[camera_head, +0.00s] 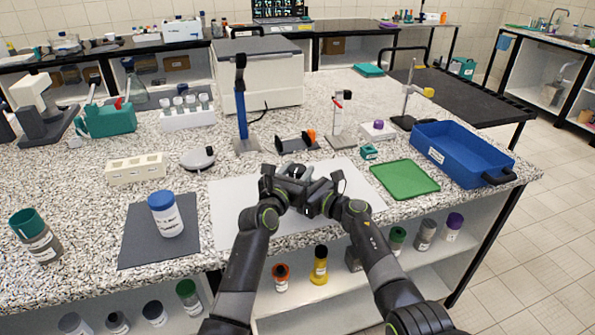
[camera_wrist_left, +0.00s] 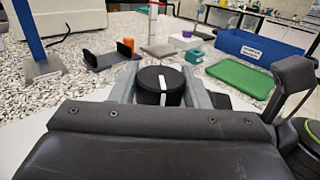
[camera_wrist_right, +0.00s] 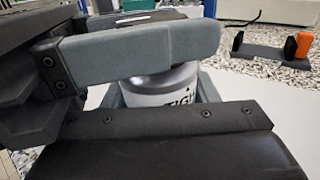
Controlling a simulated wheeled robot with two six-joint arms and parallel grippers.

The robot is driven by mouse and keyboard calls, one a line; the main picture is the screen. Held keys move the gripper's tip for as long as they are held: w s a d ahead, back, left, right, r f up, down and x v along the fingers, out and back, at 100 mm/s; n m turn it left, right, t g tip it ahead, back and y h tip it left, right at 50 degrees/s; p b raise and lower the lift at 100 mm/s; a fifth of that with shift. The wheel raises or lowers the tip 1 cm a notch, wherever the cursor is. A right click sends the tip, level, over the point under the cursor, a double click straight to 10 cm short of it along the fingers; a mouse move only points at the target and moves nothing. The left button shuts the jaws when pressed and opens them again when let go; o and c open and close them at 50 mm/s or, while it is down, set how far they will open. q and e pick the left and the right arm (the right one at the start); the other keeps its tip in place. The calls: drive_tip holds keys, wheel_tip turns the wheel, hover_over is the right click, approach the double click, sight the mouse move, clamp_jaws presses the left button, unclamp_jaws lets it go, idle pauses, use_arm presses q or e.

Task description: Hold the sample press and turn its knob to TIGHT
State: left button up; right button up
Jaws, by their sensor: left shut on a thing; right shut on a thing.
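The sample press is mostly hidden between my two grippers, low over the white mat in the head view. Its black knob (camera_wrist_left: 160,86) has a white pointer line on top and shows between the fingers of my left gripper (camera_wrist_left: 160,92), which is shut on it. Its pale grey body (camera_wrist_right: 160,88) carries black lettering, of which "TIGH" is readable, and sits between the fingers of my right gripper (camera_wrist_right: 160,100), shut on it. A grey finger of my left gripper crosses above the body in the right wrist view. Which mark the pointer meets is not visible.
The white mat (camera_head: 232,208) lies beneath my grippers. A black cradle with an orange block (camera_head: 311,137) and a blue-post stand (camera_head: 241,105) stand behind. A green mat (camera_head: 404,180) and blue tray (camera_head: 462,150) are right; a blue-capped bottle (camera_head: 166,215) is left.

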sight(297, 168)
use_arm(q)
drive_tip(key=shift+f, duration=0.15)
drive_tip(key=o, duration=1)
drive_tip(key=shift+c, duration=0.2)
wheel_tip(297, 168, up, 10)
drive_tip(key=shift+r, duration=0.1)
